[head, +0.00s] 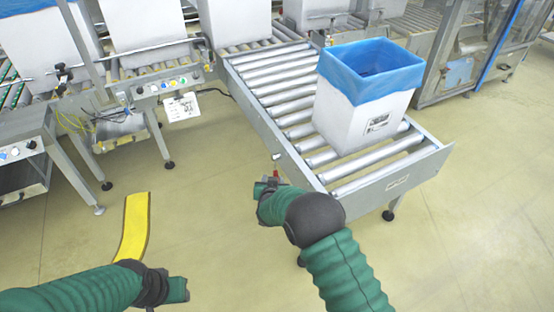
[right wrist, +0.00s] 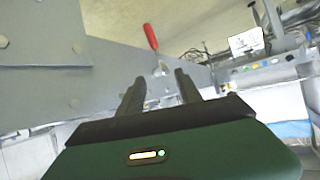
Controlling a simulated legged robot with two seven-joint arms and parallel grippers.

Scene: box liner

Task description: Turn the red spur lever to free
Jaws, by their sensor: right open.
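The red lever (right wrist: 150,37) shows in the right wrist view just ahead of my right gripper (right wrist: 160,86), its red handle leaning up and left from a pale metal pivot. The two dark fingers are open, with an empty gap below the pivot, apart from the handle. In the head view the lever (head: 276,170) is a small red piece at the side rail of the roller spur (head: 307,176), partly hidden by my right gripper (head: 270,184). My left gripper (head: 178,290) is low at the left over the floor, its fingers not clear.
A white box (head: 340,120) with a blue liner (head: 370,68) stands on the spur's rollers. The spur's grey side plate (right wrist: 105,85) is close on the left in the right wrist view. A yellow floor strip (head: 134,226) lies left. The floor between is clear.

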